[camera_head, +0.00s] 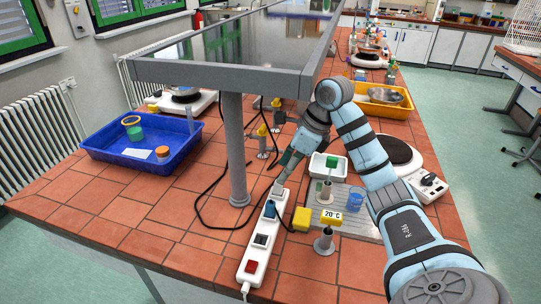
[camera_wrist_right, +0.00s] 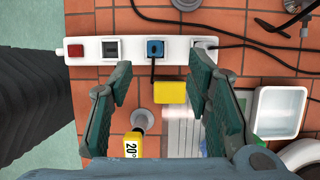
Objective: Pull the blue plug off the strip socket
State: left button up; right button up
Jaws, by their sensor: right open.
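The white strip socket (camera_head: 255,258) lies along the bench with a red switch at its near end. A blue plug (camera_head: 269,209) sits in it near the middle; a dark cable runs from it. In the right wrist view the strip (camera_wrist_right: 185,45) lies across the top, with the blue plug (camera_wrist_right: 154,47) between and ahead of the fingertips. My right gripper (camera_head: 281,183) is over the far part of the strip, pointing down. Its fingers stand wide apart and empty in the right wrist view (camera_wrist_right: 160,70). My left gripper is not in view.
A yellow block (camera_head: 301,218) lies beside the strip. A yellow 20 °C display (camera_head: 331,217), a blue beaker (camera_head: 355,197) and a white tray (camera_head: 322,166) stand to the right. A grey shelf post (camera_head: 235,150) rises to the left, near a blue tray (camera_head: 110,157). Black cables cross the tiles.

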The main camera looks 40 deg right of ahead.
jog(key=b, duration=0.4)
send_near(270, 203)
notch_tip(270, 203, down, 2)
jog(key=x, duration=0.4)
jog(key=shift+w+a+f, duration=0.15)
jog(key=shift+a+f, duration=0.05)
jog(key=shift+a, duration=0.05)
jog(key=f, duration=0.1)
jog(key=w+f, duration=0.2)
jog(key=shift+a, duration=0.25)
jog(key=shift+f, duration=0.25)
jog(key=shift+s+a+r, duration=0.1)
jog(key=shift+s+r, duration=0.05)
jog(key=shift+s, duration=0.2)
jog(key=shift+w, duration=0.15)
grip_shut()
pick_arm(q)
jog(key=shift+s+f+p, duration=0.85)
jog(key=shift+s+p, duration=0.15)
jog(key=shift+p, duration=0.25)
pick_arm(e)
jog(key=shift+r, duration=1.2)
